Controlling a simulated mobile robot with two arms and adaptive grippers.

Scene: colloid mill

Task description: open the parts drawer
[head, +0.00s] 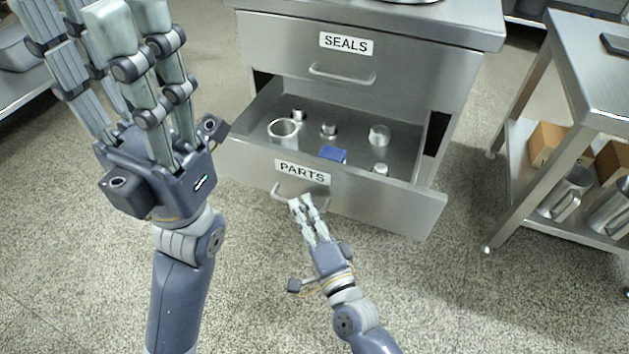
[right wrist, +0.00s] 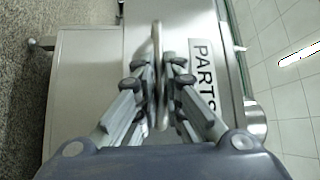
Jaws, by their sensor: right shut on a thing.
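The parts drawer (head: 395,203) is the lower drawer of a steel cabinet, with a label reading PARTS. It stands pulled out, and I see inside it several metal rings and cylinders and a blue block (head: 332,154). My right gripper (head: 301,203) is at the drawer's bar handle (head: 279,194). In the right wrist view the fingers close on the handle (right wrist: 158,60) from both sides, beside the PARTS label. My left gripper (head: 112,20) is raised at the upper left, away from the cabinet, its fingers spread apart and empty.
The upper drawer (head: 400,67), labelled SEALS, is shut above. A steel table (head: 590,70) with a lower shelf holding boxes and metal jugs (head: 567,192) stands at the right. Speckled floor (head: 500,300) is clear in front of the drawer.

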